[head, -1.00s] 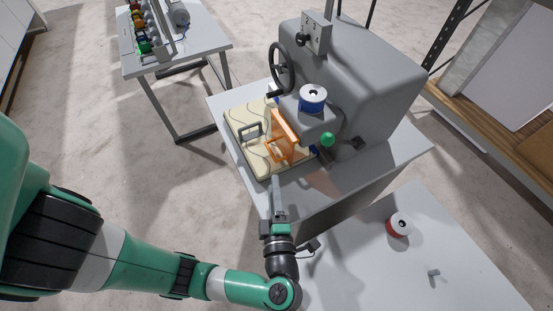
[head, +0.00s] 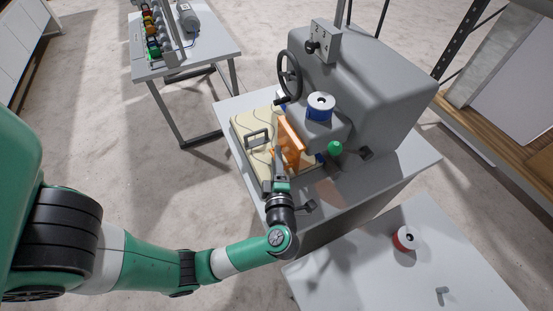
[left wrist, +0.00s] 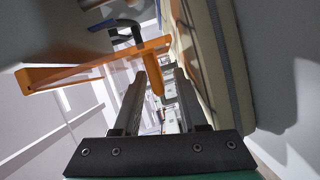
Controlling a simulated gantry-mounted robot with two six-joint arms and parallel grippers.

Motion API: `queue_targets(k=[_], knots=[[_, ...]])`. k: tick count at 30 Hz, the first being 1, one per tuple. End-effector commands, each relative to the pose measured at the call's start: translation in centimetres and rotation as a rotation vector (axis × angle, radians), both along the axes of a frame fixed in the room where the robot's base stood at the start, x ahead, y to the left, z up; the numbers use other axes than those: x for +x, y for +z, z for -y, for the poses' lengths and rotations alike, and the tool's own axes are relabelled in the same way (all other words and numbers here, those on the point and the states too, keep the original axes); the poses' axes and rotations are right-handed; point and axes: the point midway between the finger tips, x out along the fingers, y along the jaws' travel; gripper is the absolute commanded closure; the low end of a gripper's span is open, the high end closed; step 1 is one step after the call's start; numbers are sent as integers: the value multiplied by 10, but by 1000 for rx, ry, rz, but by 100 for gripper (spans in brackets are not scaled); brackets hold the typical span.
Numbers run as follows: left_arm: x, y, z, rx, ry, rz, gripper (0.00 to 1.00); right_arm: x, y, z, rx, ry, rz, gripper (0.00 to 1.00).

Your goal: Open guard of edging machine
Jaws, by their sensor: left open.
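The edging machine (head: 385,85) is a large grey housing on a grey table. My left gripper (head: 279,157) is open, close against the near side of the guard. In the left wrist view the guard (left wrist: 60,76) reaches in from the left, and an orange rounded tab (left wrist: 154,78) on it shows at the open fingertips (left wrist: 164,72). I cannot tell whether the fingers touch it. My right gripper is not in view.
A blue-and-white spool (head: 320,106), a green knob (head: 335,147) and a handwheel (head: 289,75) are on the machine close to the guard. A white table (head: 430,265) with a red-and-white spool (head: 405,239) stands at lower right. Another table (head: 215,48) stands at upper left.

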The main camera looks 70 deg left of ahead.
Motion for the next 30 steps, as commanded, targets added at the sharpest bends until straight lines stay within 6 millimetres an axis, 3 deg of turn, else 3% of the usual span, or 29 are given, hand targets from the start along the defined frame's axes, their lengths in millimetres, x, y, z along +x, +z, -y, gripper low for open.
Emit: queue_targets(k=[2, 9, 30], knots=[[0, 0, 0, 0, 0, 0, 58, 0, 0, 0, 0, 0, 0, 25], [0, 0, 1, 0, 0, 0, 99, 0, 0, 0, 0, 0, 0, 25], [0, 0, 1, 0, 0, 0, 100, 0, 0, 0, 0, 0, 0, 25]])
